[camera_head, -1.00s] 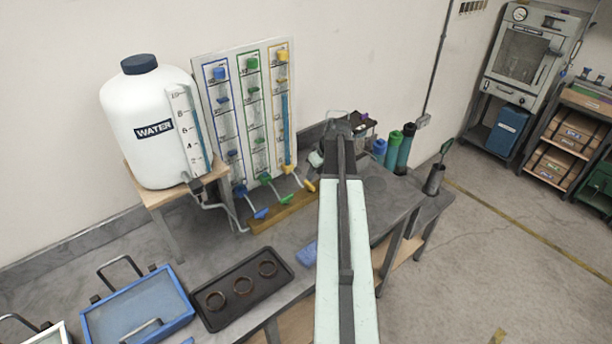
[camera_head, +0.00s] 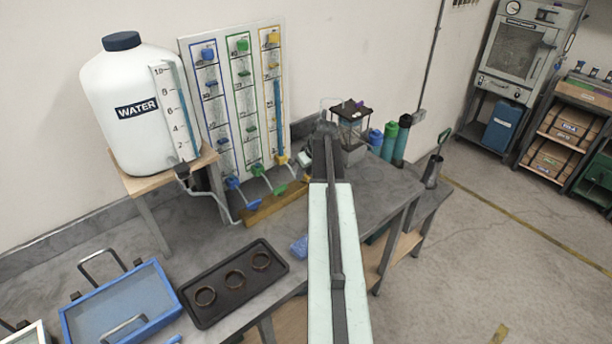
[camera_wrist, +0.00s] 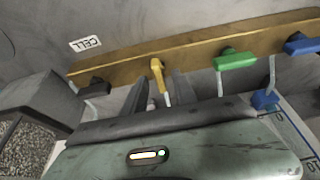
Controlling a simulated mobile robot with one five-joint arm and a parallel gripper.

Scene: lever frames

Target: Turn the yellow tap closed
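In the wrist view the yellow tap (camera_wrist: 157,72) shows as a small yellow handle at the wooden rail (camera_wrist: 200,49). My gripper (camera_wrist: 161,84) is open, with one dark finger on each side of the yellow tap. I cannot tell whether a finger touches it. In the head view my arm covers the yellow tap's handle, and the fingers are hidden. The panel's yellow column (camera_head: 274,95) shows to the left of my arm. The green tap (camera_wrist: 236,59) and blue tap (camera_wrist: 300,44) are to the right in the wrist view.
A black tap (camera_wrist: 95,87) is left of the yellow one. The white water tank (camera_head: 140,112) stands left of the panel. A black tray (camera_head: 232,285) with three rings and a blue tray (camera_head: 122,308) lie on the bench. A black-topped stand (camera_head: 351,112) is behind my arm.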

